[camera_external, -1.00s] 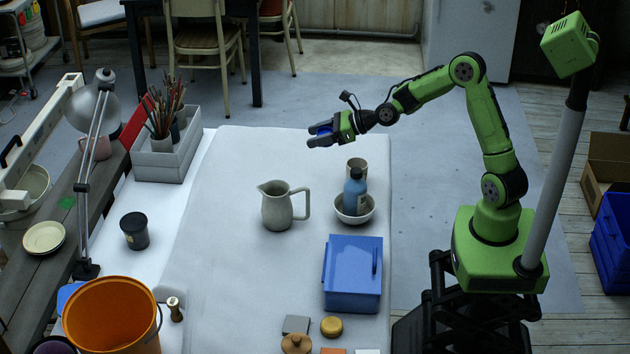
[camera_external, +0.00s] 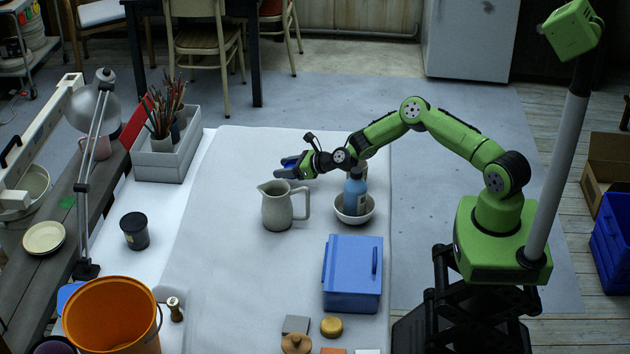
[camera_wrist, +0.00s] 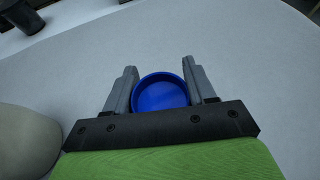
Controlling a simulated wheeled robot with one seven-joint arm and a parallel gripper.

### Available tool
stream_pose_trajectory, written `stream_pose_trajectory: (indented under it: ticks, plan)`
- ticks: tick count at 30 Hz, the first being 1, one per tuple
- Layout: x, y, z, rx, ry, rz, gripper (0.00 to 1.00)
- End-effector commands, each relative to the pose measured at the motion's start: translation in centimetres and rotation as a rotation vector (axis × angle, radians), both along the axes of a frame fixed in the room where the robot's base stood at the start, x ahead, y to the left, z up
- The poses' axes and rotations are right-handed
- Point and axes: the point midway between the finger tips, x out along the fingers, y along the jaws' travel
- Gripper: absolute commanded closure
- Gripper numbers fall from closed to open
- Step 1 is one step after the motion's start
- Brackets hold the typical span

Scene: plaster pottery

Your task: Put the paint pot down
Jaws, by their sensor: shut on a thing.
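The paint pot (camera_wrist: 160,92) is a small round blue pot. In the wrist view it sits between the two grey fingers of my gripper (camera_wrist: 163,82), which is shut on it. In the external view my gripper (camera_external: 286,168) is above the far half of the white-covered table (camera_external: 235,160), just behind the pitcher. Only a little blue of the pot shows there between the fingers. The pot appears held above the surface; the exact gap cannot be told.
A grey-green pitcher (camera_external: 277,208) stands close in front of my gripper. A blue bottle (camera_external: 354,196) in a white bowl (camera_external: 354,215) stands right of it, beneath my forearm. A blue box (camera_external: 352,280) is nearer. The table left of and behind my gripper is clear.

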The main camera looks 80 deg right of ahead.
Motion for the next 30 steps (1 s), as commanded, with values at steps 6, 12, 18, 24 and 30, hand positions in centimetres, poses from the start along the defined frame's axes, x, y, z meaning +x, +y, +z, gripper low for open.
stream_pose_trajectory:
  ticks: [6, 12, 18, 24, 30]
  plan:
    - [0.0, 0.0, -2.7, 0.0, -0.001, 0.001, 0.76]
    - [0.0, 0.0, -2.7, 0.001, -0.001, 0.001, 0.76]
    - [0.0, 0.0, -3.1, 0.001, 0.0, 0.001, 0.35]
    - [0.0, 0.0, -3.1, 0.001, 0.002, 0.001, 0.2]
    - [0.0, 0.0, -2.4, 0.0, 0.002, 0.001, 0.2]
